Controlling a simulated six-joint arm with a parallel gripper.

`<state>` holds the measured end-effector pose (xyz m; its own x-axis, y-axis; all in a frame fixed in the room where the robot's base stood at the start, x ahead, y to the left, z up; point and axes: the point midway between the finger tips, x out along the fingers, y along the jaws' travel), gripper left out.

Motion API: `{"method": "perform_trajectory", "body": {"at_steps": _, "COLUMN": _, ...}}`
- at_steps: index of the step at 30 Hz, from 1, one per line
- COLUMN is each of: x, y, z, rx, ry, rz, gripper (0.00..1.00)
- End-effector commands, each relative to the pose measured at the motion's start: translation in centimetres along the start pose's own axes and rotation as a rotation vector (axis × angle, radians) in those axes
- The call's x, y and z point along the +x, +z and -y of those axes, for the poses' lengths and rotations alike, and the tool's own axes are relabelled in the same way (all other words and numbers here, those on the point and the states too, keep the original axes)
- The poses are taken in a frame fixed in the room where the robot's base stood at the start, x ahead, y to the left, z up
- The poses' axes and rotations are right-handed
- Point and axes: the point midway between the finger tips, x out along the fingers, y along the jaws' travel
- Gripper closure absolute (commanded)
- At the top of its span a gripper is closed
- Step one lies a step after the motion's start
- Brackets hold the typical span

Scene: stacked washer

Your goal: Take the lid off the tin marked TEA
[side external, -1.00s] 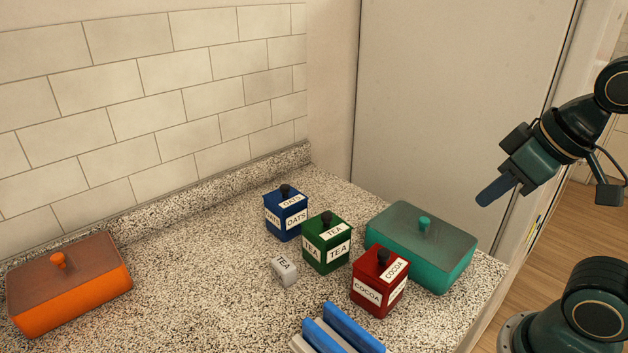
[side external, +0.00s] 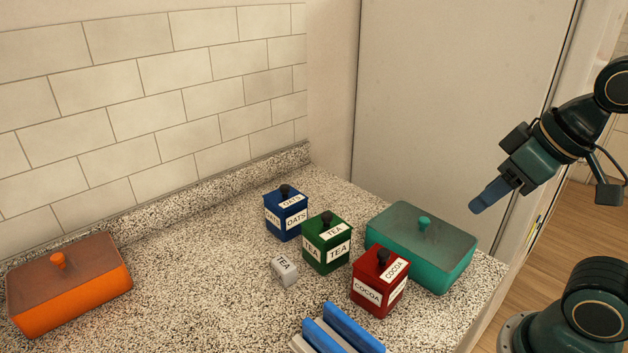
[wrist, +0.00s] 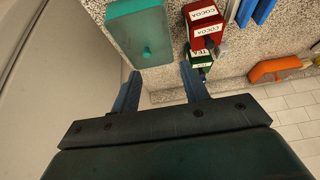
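The green tin marked TEA (side external: 327,250) stands upright on the counter between the blue OATS tin and the red COCOA tin. Its lid is on, with a dark knob (side external: 327,217) on top and a TEA label. In the wrist view the green tin (wrist: 200,61) is partly hidden beside the red tin, near the right fingertip. My gripper (side external: 478,208) is in the air right of and above the teal box, well apart from the tin. In the wrist view my gripper (wrist: 160,69) has its two fingers spread with nothing between them.
The blue OATS tin (side external: 286,215), red COCOA tin (side external: 379,284) and teal lidded box (side external: 421,252) crowd the green tin. A small white TEA block (side external: 285,271) lies in front. A blue-barred rack (side external: 343,331) is nearer; an orange box (side external: 68,290) is far left.

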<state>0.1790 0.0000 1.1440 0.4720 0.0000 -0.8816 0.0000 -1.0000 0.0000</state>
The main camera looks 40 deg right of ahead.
Motion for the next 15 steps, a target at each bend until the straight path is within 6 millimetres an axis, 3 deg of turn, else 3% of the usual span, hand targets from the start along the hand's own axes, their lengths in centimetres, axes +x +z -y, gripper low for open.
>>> {"method": "perform_trajectory", "body": {"at_steps": 10, "x": 0.0, "y": -0.2, "z": 0.1, "rx": -0.009, "ry": -0.003, "rz": 0.002, "gripper": 0.55}}
{"method": "perform_trajectory", "body": {"at_steps": 15, "x": -0.1, "y": -1.4, "z": 0.7, "rx": -0.063, "ry": -0.025, "rz": 0.017, "gripper": 0.55}}
